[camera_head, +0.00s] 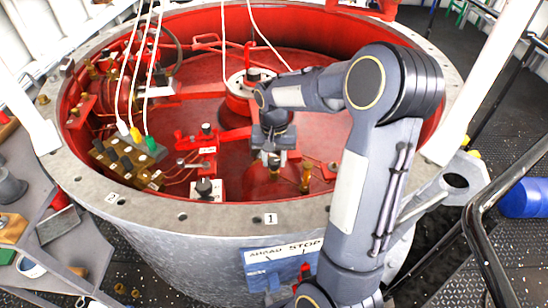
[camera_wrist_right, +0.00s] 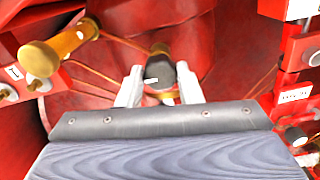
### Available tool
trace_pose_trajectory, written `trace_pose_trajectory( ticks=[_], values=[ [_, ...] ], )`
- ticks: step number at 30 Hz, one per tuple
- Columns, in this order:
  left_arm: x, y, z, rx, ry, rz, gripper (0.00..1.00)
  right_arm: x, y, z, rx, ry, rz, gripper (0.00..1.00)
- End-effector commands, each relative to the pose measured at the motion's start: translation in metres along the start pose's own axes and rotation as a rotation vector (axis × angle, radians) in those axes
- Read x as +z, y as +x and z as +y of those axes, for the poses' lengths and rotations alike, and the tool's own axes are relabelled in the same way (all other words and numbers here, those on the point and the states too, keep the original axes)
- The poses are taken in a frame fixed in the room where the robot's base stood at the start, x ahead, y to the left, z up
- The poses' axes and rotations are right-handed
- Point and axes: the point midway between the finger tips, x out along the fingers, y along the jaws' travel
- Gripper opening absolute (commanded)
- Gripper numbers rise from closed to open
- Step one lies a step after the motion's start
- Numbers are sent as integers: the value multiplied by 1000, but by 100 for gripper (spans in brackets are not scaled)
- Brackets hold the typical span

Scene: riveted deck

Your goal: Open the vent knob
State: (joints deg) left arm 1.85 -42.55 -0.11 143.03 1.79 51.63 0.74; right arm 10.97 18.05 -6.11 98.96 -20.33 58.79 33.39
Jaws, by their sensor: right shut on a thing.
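The knob in my right gripper (camera_head: 273,162) is black with a white mark and shows best in the right wrist view (camera_wrist_right: 159,71). The two pale fingers stand on either side of it, shut on it. I take it for the vent knob, but cannot read a label on it. In the head view the gripper points down inside the red drum, and the knob is mostly hidden under it. My left gripper is in neither view.
A brass fitting (camera_head: 305,178) stands close to the right of the gripper. A black knob on a white block (camera_head: 206,188) and red valve blocks (camera_head: 198,148) lie to the left. The grey drum rim (camera_head: 330,206) curves in front. White lines hang above.

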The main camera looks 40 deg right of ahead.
Motion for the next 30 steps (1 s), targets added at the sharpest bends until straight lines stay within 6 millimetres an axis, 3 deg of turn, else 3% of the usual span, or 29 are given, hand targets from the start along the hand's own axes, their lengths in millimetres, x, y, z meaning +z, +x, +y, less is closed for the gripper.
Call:
trace_pose_trajectory(
  ticks=[14, 30],
  values=[
    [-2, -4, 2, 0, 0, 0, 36, 0, -1, 0, 0, -132, -1, 9],
    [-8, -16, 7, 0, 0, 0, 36, 0, -2, 0, 0, -622, -1, 9]
  ],
)
